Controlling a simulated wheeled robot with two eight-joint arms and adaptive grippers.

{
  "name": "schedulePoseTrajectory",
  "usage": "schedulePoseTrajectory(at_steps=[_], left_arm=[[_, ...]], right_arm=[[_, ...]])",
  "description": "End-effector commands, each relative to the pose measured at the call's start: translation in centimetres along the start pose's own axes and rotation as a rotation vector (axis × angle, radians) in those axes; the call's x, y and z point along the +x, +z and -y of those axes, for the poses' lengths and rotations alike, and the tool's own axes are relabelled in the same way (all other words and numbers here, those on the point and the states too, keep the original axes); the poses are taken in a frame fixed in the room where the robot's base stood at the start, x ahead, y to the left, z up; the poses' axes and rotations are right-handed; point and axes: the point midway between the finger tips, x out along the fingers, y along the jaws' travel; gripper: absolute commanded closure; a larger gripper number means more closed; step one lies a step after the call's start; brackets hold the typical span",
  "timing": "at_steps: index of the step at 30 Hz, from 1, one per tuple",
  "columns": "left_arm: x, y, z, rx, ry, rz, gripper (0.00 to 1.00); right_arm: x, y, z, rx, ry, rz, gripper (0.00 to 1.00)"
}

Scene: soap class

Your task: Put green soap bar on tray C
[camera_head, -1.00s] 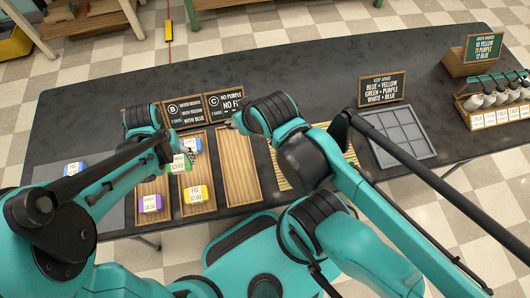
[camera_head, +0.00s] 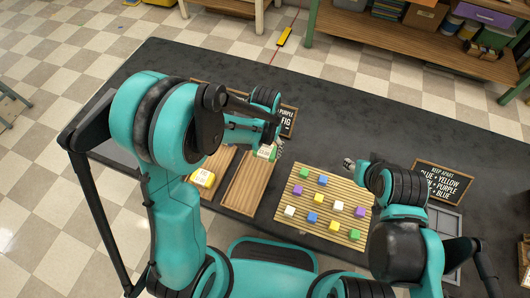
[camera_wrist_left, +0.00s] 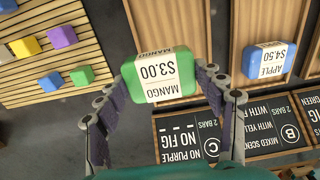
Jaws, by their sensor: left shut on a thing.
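The green soap bar (camera_wrist_left: 128,78), with a white MANGO $3.00 label, is between the fingers of my left gripper (camera_wrist_left: 160,82), which is shut on it. In the head view the green bar (camera_head: 267,153) shows at the far end of tray C (camera_head: 247,188), a long wooden tray, with my left gripper (camera_head: 273,149) around it. I cannot tell whether the bar touches the tray floor. The tray's C sign (camera_wrist_left: 185,138) stands beyond its far end. My right gripper (camera_head: 350,164) is beyond the slatted board, its fingers too small to read.
The neighbouring tray B (camera_head: 217,163) holds a yellow bar (camera_head: 203,178) and a blue APPLE bar (camera_wrist_left: 268,62). A slatted board (camera_head: 283,218) with several small coloured cubes lies right of tray C. A KEEP APART sign (camera_head: 442,183) stands farther right.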

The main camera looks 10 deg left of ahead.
Motion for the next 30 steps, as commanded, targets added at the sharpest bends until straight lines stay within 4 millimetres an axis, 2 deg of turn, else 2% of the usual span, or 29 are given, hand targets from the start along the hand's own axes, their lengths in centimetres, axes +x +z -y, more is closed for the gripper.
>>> schedulePoseTrajectory(at_steps=[1, 3, 9, 14, 20, 30], left_arm=[[1.1, -1.1, 0.7, -0.004, 0.0, 0.0, 0.64], [1.9, -2.4, 1.4, -0.002, 0.0, 0.0, 0.64], [3.1, -4.4, 2.6, 0.0, 0.0, 0.0, 0.64], [4.2, -4.6, 2.7, 0.001, 0.0, 0.0, 0.64], [7.2, -4.5, 2.7, 0.001, 0.0, 0.0, 0.64], [7.4, -4.5, 2.7, 0.001, 0.0, 0.0, 0.64]], right_arm=[[0.6, 0.4, 0.0, 0.0, 0.0, 0.0, 0.6], [0.9, 0.7, 0.0, 0.0, 0.0, 0.0, 0.6], [1.4, 1.0, 0.0, 0.0, 0.0, 0.0, 0.6], [1.8, 1.3, 0.0, 0.0, 0.0, 0.0, 0.6], [3.0, 2.1, 0.0, 0.0, 0.0, 0.0, 0.6], [3.0, 2.2, 0.0, 0.0, 0.0, 0.0, 0.6]])
